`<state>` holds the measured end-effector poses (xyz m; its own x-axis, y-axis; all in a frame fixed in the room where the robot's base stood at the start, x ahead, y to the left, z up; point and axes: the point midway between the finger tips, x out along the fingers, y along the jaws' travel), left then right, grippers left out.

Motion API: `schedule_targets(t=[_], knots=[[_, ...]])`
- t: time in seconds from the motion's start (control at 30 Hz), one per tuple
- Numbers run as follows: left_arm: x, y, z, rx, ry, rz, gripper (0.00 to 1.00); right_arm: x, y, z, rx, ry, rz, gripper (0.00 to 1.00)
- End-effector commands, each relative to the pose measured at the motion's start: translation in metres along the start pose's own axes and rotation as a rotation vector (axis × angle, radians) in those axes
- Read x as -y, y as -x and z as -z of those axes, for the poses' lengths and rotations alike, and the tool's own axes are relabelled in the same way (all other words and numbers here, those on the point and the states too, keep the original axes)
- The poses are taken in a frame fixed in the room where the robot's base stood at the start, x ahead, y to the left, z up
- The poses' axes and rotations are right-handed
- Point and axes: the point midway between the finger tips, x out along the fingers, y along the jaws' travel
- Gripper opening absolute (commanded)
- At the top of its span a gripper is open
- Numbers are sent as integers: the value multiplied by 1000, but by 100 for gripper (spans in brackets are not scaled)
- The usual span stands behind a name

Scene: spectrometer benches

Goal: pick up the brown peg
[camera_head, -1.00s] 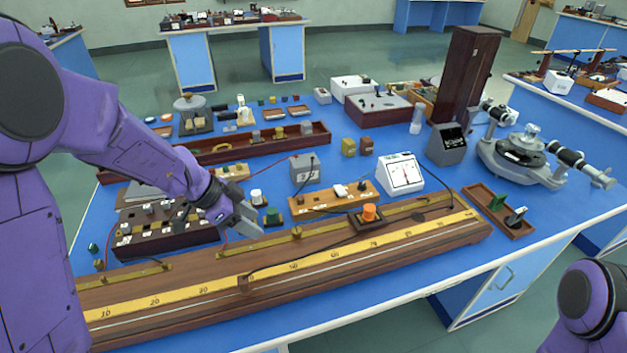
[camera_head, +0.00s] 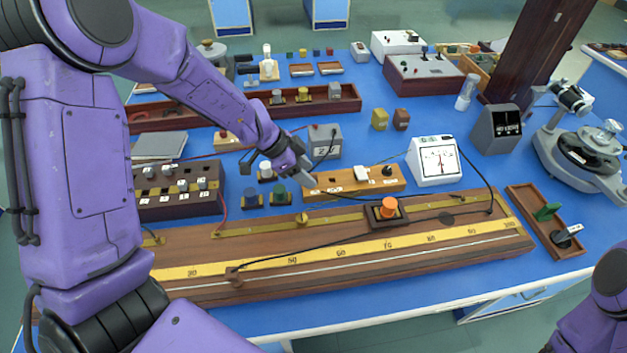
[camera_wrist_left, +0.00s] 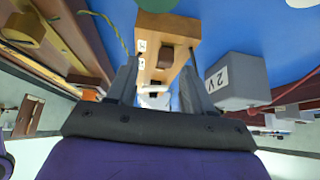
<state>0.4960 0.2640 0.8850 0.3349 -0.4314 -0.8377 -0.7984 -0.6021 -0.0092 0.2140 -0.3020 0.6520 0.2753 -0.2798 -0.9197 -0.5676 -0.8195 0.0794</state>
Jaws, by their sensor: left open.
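A small brown peg (camera_wrist_left: 165,57) stands in a light wooden block with white labels, in the upper middle of the left wrist view. The block (camera_wrist_left: 170,25) lies between my open left fingers in that view. In the head view, the block (camera_head: 348,187) sits behind the long scaled board, and the peg is too small to make out surely. My left gripper (camera_head: 311,181) is open and empty at the block's left end. The wrist view also shows its fingers (camera_wrist_left: 158,85) on either side of the peg, apart from it. My right gripper is out of view.
A grey 2 V box (camera_wrist_left: 232,80) stands close to one finger; it also shows in the head view (camera_head: 325,141). The white meter (camera_head: 434,160) is right of the block. The scaled board (camera_head: 360,262), with an orange-knobbed slider (camera_head: 388,208), lies in front.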

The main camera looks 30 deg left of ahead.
Motion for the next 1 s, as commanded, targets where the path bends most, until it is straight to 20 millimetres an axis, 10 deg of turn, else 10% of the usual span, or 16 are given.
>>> schedule_targets(t=[0.33,0.53,1.0], knots=[[1,-22,0,3,1,-4,51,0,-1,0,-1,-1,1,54],[1,-21,-1,3,2,-2,0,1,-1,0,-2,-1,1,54],[1,-15,3,3,2,-2,0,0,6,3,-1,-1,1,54]])
